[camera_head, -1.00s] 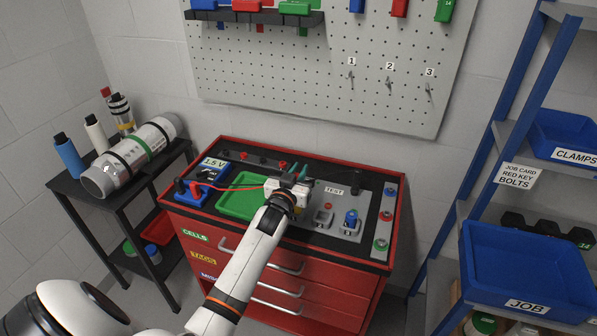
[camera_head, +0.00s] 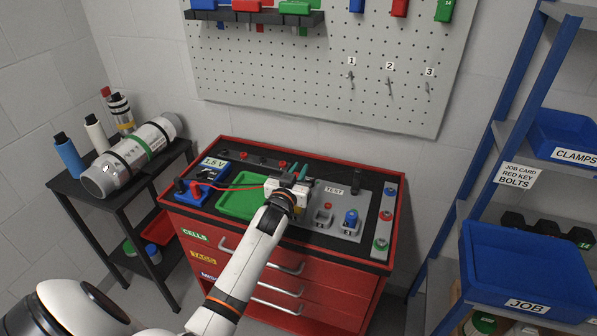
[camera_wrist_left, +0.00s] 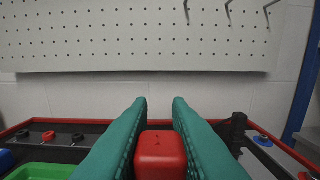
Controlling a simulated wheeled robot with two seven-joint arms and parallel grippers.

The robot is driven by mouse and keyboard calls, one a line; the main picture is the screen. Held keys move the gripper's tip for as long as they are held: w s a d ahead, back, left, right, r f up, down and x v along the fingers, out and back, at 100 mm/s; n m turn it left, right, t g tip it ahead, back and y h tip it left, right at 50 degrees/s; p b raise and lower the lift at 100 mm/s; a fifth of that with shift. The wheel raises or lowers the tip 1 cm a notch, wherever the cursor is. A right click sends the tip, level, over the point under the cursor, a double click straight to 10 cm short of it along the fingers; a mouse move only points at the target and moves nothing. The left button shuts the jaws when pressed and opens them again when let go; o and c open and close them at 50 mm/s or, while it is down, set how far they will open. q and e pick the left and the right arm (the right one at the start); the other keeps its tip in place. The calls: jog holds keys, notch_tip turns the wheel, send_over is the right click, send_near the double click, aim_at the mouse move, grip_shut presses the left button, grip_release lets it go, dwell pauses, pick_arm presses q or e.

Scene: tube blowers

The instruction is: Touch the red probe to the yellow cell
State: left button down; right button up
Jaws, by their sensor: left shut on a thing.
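My left gripper (camera_head: 300,172) reaches over the middle of the red workbench, its teal fingers pointing away from me. In the left wrist view the fingers (camera_wrist_left: 160,104) are shut on the red probe (camera_wrist_left: 160,155), which shows as a red block between them. A red lead (camera_head: 240,187) runs from the meter unit toward the gripper. The probe's tip is hidden. I cannot see a yellow cell; my wrist and gripper cover part of the test plate (camera_head: 370,205). A blue cell (camera_head: 351,217) stands in the right holder there. My right gripper is not in view.
The blue meter unit (camera_head: 190,193) sits at the bench's left beside a green tray (camera_head: 235,205). A black post (camera_head: 357,180) stands at the plate's back. A pegboard (camera_head: 330,100) rises behind. Blue-framed shelves (camera_head: 450,200) stand to the right, a black cart (camera_head: 85,190) to the left.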

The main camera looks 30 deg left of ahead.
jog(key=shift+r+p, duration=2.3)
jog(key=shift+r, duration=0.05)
